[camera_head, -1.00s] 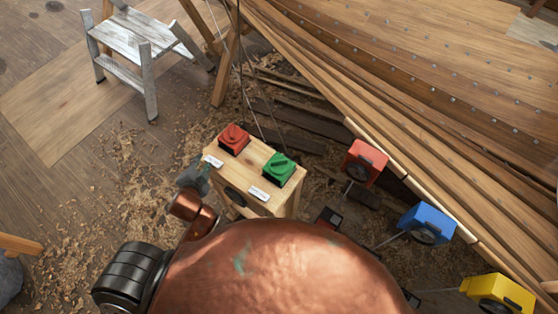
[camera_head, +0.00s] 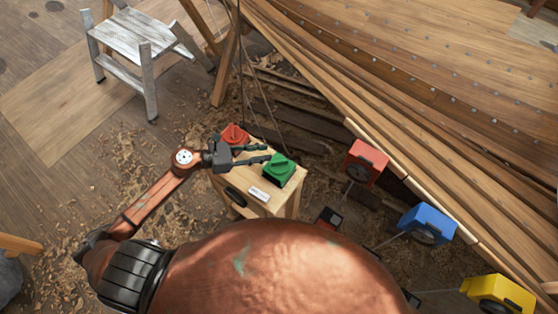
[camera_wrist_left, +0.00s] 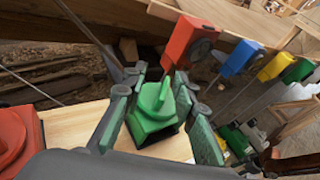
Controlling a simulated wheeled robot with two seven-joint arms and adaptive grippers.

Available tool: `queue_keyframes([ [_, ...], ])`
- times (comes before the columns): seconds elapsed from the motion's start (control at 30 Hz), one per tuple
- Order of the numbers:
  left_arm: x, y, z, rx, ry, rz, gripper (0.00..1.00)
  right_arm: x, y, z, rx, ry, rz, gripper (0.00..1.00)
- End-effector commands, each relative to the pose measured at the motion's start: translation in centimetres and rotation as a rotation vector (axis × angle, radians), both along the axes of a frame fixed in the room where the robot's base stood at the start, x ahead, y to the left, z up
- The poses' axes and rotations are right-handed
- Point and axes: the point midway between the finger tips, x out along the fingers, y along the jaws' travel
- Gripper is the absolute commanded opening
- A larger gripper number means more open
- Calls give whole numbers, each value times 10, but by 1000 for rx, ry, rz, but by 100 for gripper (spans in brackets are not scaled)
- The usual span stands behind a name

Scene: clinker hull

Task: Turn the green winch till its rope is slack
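The green winch (camera_head: 279,169) sits on the right part of a small wooden bench (camera_head: 287,197), with a raised grip on top. A red winch (camera_head: 235,134) sits at the bench's left. My left gripper (camera_head: 258,153) reaches in from the left, over the bench, fingers spread and pointing at the green winch. In the left wrist view the green winch (camera_wrist_left: 156,108) stands between the two open fingers, with no clear contact on its grip. The red winch (camera_wrist_left: 14,137) shows at the left edge there. My right gripper is not in view.
Red (camera_head: 363,163), blue (camera_head: 428,223) and yellow (camera_head: 497,293) boxes on rods stand along the wooden hull (camera_head: 430,80) at right. A stepladder (camera_head: 135,45) stands at back left. Ropes run upward behind the bench. Shavings cover the floor.

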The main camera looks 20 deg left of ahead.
Motion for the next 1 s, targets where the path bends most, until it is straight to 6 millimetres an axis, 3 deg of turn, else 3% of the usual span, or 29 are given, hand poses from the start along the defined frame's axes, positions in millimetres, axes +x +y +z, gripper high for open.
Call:
queue_keyframes([
  [0.1, -13, 3, -18, 110, -22, -109, 26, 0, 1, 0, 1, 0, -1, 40],
  [0.23, -16, -1, -27, 147, -29, -149, 26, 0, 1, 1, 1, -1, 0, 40],
  [0.7, 11, -55, -51, 143, -28, -148, 26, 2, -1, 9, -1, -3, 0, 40],
  [1.0, 14, -61, -54, 144, -29, -148, 26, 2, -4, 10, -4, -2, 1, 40],
])
